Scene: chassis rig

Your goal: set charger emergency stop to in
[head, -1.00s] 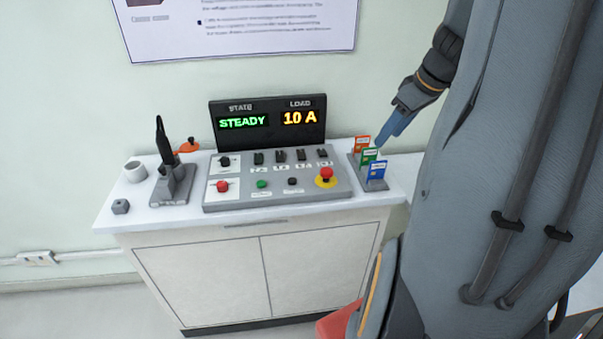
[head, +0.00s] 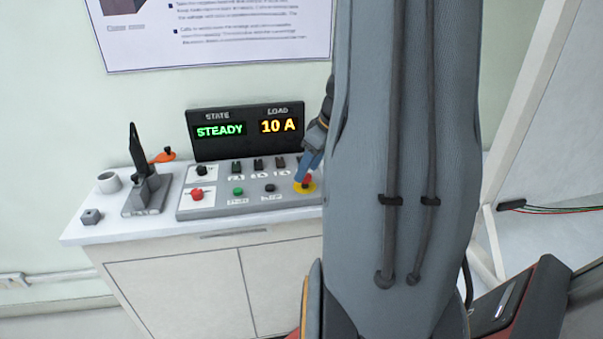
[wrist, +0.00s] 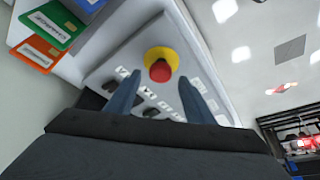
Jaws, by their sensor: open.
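The emergency stop is a red mushroom button on a yellow round base, at the right front of the grey control panel (head: 222,208). The red button (head: 307,180) is partly covered by my gripper (head: 303,179) in the head view. In the wrist view the red button (wrist: 160,71) sits beyond and between the two blue fingers of my gripper (wrist: 160,92), with its yellow ring around it. The fingers are apart with nothing held. I cannot tell whether they touch the button.
A display (head: 243,129) behind the panel reads STEADY and 10 A. Another red button (head: 197,194) sits at the panel's left front.

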